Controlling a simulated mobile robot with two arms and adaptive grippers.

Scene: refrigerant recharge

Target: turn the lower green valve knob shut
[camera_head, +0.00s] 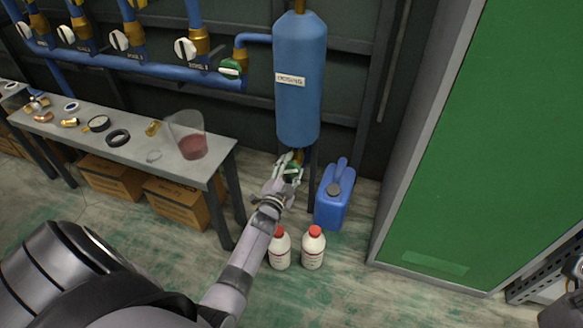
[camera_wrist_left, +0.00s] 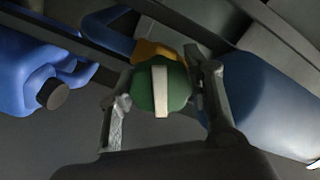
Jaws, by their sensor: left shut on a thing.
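The lower green valve knob (camera_wrist_left: 175,88) has a pale bar across its face and sits on a brass fitting (camera_wrist_left: 158,52) under the blue dosing tank (camera_head: 298,85). My left gripper (camera_head: 288,170) is at this knob, below the tank. In the left wrist view its two fingers (camera_wrist_left: 163,95) stand on either side of the knob, shut on it. In the head view the fingers mostly hide the knob. An upper green valve knob (camera_head: 231,69) sits on the pipe left of the tank.
A blue jerrycan (camera_head: 334,195) stands close right of my left gripper. Two white bottles with red caps (camera_head: 313,248) stand on the floor in front. A table (camera_head: 200,172) with a beaker (camera_head: 187,135) is at left. A green cabinet door (camera_head: 490,140) is at right.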

